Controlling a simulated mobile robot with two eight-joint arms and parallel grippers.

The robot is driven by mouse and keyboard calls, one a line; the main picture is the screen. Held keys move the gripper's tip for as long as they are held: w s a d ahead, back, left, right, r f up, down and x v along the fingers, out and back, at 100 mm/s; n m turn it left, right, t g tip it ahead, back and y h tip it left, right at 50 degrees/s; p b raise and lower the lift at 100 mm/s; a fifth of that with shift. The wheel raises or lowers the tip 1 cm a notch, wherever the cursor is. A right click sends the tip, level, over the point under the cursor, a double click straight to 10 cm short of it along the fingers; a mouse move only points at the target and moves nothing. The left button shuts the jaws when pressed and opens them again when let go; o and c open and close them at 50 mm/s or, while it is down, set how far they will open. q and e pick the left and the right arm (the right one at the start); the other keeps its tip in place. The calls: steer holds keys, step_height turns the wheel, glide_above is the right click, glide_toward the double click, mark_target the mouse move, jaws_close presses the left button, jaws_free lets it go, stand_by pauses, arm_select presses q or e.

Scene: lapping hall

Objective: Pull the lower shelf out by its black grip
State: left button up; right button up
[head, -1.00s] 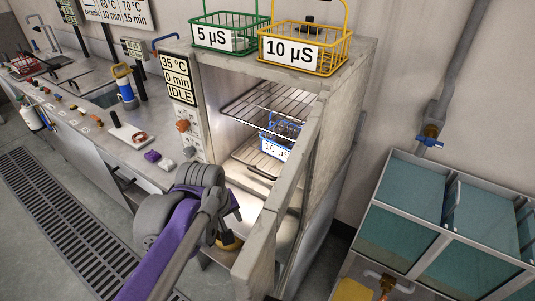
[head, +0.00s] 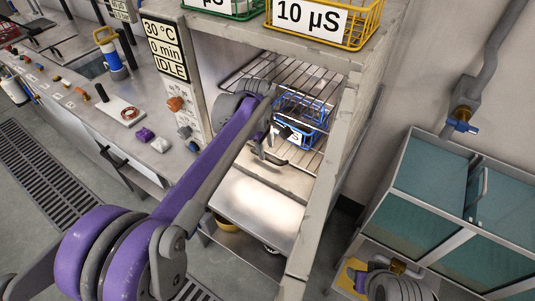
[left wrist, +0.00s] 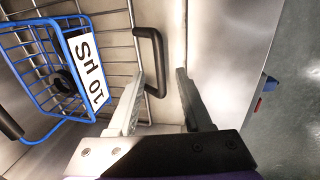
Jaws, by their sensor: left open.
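The lower shelf (head: 298,158) is a wire rack inside the open cabinet, with a blue basket (head: 305,135) standing on it. The basket's label reads 10 µS in the left wrist view (left wrist: 85,70). The shelf's black grip (head: 272,159) faces the opening; in the left wrist view it is a dark loop (left wrist: 155,62). My left gripper (head: 265,152) is open at the grip. In the left wrist view its fingertips (left wrist: 160,74) lie on either side of the grip's bar; I cannot tell whether they touch it. Part of my right arm shows at the lower right, its jaws unclear.
An upper wire rack (head: 265,72) is above the lower shelf. A yellow basket (head: 345,32) and a green basket (head: 240,8) sit on top. Glass-topped tanks (head: 440,215) stand at right.

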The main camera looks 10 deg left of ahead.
mark_target(268, 157)
arm_select(q)
steer(key=shift+w+d+f, duration=0.1)
steer(key=shift+w+f, duration=0.15)
steer(key=shift+f, duration=0.8)
steer(key=shift+w+d+f, duration=0.1)
steer(key=shift+w+f, duration=0.1)
steer(key=shift+f, duration=0.8)
jaws_close()
